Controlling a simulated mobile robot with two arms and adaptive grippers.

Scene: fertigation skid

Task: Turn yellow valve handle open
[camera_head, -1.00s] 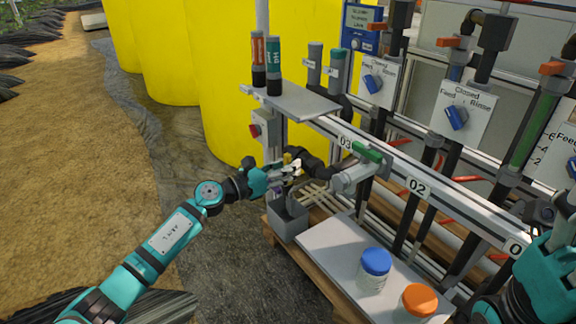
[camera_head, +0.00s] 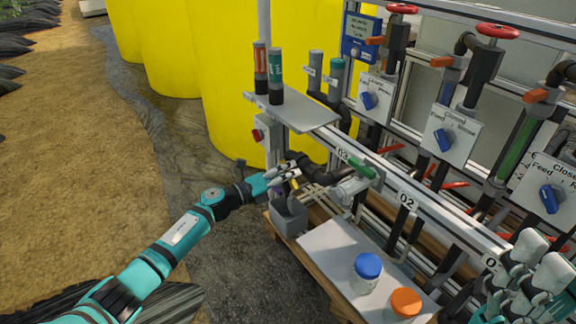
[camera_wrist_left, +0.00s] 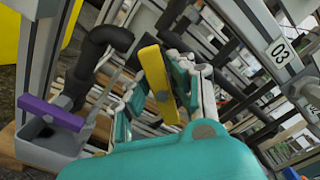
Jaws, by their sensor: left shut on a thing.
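The yellow valve handle (camera_wrist_left: 156,82) is a flat bar with a round bolt, standing steeply tilted in the left wrist view. My left gripper (camera_wrist_left: 160,98) has its fingers on both sides of the handle and is shut on it. In the head view my left gripper (camera_head: 286,172) is at the dark pipe end by label 03, and only a small piece of the yellow handle (camera_head: 294,184) shows below its fingers. My right gripper (camera_head: 530,262) is at the lower right, apart from the handle; its jaw opening is unclear.
A purple-handled valve (camera_wrist_left: 52,113) sits beside the yellow one, above a grey bin (camera_head: 288,217). A green handle (camera_head: 364,170) is to the right. Jars with blue (camera_head: 368,266) and orange (camera_head: 406,302) lids stand on a white board (camera_head: 330,245). Ground at left is clear.

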